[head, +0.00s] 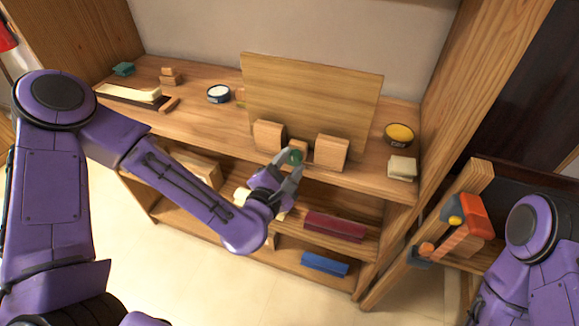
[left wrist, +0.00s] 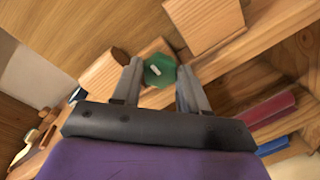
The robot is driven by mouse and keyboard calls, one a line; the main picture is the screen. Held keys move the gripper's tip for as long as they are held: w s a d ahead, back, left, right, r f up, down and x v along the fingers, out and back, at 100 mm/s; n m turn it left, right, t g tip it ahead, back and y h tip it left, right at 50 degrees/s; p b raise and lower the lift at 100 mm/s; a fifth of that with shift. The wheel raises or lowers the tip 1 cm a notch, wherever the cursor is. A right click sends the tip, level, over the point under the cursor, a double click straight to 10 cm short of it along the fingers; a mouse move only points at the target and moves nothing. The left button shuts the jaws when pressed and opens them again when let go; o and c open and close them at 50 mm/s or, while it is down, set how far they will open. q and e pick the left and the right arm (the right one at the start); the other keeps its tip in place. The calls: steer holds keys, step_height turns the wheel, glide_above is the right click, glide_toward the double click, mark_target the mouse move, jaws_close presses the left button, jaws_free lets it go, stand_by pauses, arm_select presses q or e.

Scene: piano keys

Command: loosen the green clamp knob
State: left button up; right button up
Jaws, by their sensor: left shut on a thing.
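The green clamp knob (head: 295,157) sits at the front of a small wooden block (head: 299,145) on the bench's front edge. In the left wrist view the green knob (left wrist: 160,69) is six-sided with a pale bar on its face. My left gripper (head: 290,163) is at the knob, with one grey finger on each side. My right gripper is not in view; only part of my right arm shows at the lower right.
Two wooden blocks (head: 268,135) (head: 331,152) flank the knob, before an upright wooden board (head: 310,100). A yellow tin (head: 399,133) and pale blocks (head: 402,168) stand at right. Below are shelves with red (head: 335,226) and blue (head: 325,264) bars. An orange tool (head: 474,213) is at right.

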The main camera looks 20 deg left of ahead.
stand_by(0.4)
arm_select(q)
steer(key=o, duration=1.1)
steer(key=shift+c, duration=0.2)
steer(key=shift+s, duration=0.15)
steer(key=shift+s+a+r+p, duration=0.1)
steer(key=shift+s+p, duration=0.15)
steer(key=shift+s, duration=0.35)
steer(key=shift+s+a+r+p, duration=0.1)
steer(key=shift+s+p, duration=0.1)
steer(key=shift+s, duration=0.4)
steer(key=s+p, duration=0.7)
steer(key=p, duration=0.2)
steer(key=shift+s+a, duration=0.4)
steer(key=shift+a, duration=0.05)
steer(key=shift+r, duration=0.1)
